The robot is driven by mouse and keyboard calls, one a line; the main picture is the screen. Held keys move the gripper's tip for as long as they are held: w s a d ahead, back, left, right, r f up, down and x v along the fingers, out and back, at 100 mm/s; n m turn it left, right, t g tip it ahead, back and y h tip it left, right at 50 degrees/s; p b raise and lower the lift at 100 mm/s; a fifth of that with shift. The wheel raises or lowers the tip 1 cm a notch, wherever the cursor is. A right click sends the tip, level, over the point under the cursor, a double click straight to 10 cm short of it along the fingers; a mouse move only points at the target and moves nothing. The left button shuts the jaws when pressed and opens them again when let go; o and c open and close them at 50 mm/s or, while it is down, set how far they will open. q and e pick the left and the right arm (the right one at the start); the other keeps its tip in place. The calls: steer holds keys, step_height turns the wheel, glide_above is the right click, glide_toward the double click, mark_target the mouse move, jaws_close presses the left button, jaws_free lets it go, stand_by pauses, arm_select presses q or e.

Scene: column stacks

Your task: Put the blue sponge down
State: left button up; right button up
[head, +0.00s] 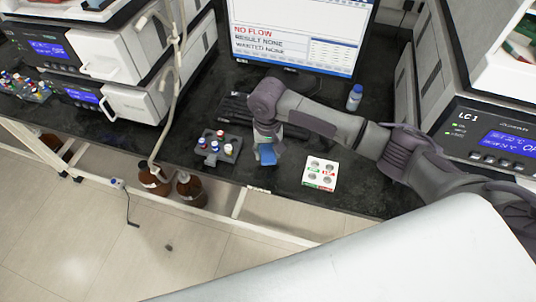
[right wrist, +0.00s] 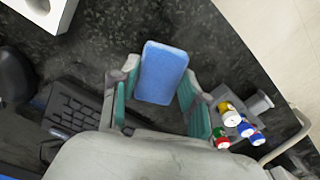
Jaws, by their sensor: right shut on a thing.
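The blue sponge (head: 267,154) is at my right gripper (head: 266,143) in the head view, over the dark bench. In the right wrist view the sponge (right wrist: 161,72) sits between the two teal-padded fingers of my right gripper (right wrist: 158,92), which is shut on it. The sponge's far end sticks out past the fingertips. I cannot tell whether the sponge touches the bench top (head: 285,187). My left gripper is not in view.
A grey rack (head: 213,158) with several coloured-cap vials stands left of the gripper. A keyboard (head: 236,110) and monitor (head: 300,33) are behind. A blue-capped bottle (head: 354,97) stands further right. The bench's front edge is close.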

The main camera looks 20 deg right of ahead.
mark_target(268, 153)
step_height(268, 153, down, 2)
steer(key=shift+f, duration=0.1)
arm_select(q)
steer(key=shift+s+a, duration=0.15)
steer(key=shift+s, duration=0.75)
arm_select(e)
steer(key=shift+f, duration=0.2)
steer(key=o, duration=1)
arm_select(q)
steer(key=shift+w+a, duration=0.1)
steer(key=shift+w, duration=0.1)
arm_select(e)
step_height(268, 153, up, 12)
steer(key=shift+r, duration=0.15)
